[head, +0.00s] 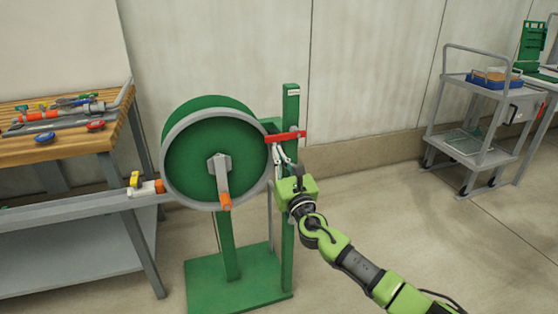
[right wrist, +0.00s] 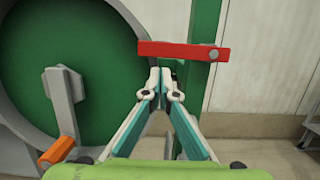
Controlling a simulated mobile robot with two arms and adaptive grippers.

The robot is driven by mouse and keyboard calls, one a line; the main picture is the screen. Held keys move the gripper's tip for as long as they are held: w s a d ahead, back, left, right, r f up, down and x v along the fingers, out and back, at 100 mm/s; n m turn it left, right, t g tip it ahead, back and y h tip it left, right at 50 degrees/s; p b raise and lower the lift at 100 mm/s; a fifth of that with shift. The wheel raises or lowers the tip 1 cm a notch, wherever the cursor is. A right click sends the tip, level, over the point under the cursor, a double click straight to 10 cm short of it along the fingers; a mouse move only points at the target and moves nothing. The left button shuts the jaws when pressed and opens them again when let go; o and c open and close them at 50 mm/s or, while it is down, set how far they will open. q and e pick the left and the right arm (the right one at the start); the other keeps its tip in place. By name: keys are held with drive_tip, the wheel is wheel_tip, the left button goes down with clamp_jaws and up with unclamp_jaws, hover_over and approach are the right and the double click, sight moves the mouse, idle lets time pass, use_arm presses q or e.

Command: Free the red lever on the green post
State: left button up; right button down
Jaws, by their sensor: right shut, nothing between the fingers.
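The red lever (head: 286,136) is a flat bar lying nearly level across the upper part of the green post (head: 291,105), its left end reaching toward the green reel. In the right wrist view the lever (right wrist: 165,49) has a round grey pivot at its right end, on the post (right wrist: 205,20). My right gripper (head: 279,154) is shut and empty. In the right wrist view its fingertips (right wrist: 161,76) are together just below the lever; I cannot tell whether they touch it. My left gripper is out of view.
The green reel (head: 190,165) has a grey rim and a crank with an orange grip (head: 225,201), left of the post. A wooden-topped workbench (head: 75,140) with tools stands at the left. A grey cart (head: 455,95) stands at the back right. The floor between is clear.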

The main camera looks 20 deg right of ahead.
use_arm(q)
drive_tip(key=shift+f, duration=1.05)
use_arm(e)
drive_tip(key=shift+r, duration=0.5)
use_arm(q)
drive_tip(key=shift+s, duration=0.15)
